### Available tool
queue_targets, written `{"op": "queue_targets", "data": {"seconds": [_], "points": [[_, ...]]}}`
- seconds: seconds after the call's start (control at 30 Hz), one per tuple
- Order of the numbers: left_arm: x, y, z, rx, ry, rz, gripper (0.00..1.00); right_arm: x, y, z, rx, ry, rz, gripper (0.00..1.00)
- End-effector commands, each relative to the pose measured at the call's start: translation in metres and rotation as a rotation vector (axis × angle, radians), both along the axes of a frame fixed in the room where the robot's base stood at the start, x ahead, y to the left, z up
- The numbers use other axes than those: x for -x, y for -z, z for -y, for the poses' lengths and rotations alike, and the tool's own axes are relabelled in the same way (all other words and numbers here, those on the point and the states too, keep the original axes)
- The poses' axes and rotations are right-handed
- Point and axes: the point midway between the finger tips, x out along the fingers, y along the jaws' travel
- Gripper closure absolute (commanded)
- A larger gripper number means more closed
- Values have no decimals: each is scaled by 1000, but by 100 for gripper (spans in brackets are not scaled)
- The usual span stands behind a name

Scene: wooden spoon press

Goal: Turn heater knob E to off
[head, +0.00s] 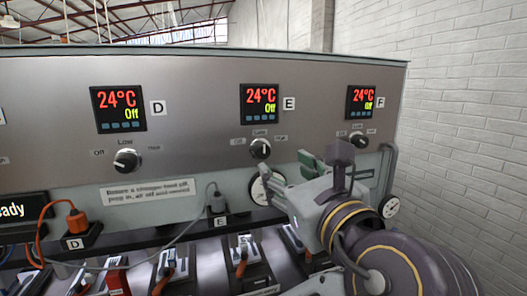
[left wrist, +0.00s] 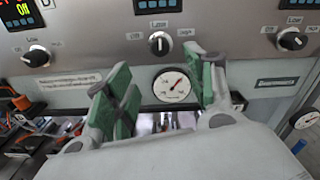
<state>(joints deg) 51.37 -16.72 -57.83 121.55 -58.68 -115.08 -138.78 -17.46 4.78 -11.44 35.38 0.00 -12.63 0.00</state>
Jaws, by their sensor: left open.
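Heater knob E (head: 260,148) is a round black knob with a white mark on the grey panel, below the E display (head: 260,104), which reads 24°C and Off. The mark looks roughly upright, near the Low label. Knob E also shows in the left wrist view (left wrist: 160,42), above and between the fingers. My left gripper (head: 303,168) is open and empty, below and right of knob E in the head view and apart from it. Its green-padded fingers (left wrist: 163,92) spread either side of a dial gauge in the wrist view. My right gripper is not in view.
Knob D (head: 126,160) and knob F (head: 358,139) flank knob E. The round gauge (left wrist: 172,85) sits below knob E. A grey plug (head: 217,200) with a cable and an orange plug (head: 77,220) stand below the panel. A brick wall (head: 460,130) is at right.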

Motion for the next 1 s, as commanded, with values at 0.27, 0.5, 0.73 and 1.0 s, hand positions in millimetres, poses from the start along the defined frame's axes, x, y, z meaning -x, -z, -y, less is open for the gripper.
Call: {"op": "queue_targets", "data": {"seconds": [0.27,0.5,0.73,1.0], "points": [[-8,0,-2,-1,-2,1,46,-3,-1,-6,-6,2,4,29],[-23,-1,-8,-3,-3,2,46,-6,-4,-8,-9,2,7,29],[-44,-1,-15,-1,-3,1,46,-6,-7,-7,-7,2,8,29],[-75,-1,-25,-1,-3,-1,46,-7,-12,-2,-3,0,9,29]]}}
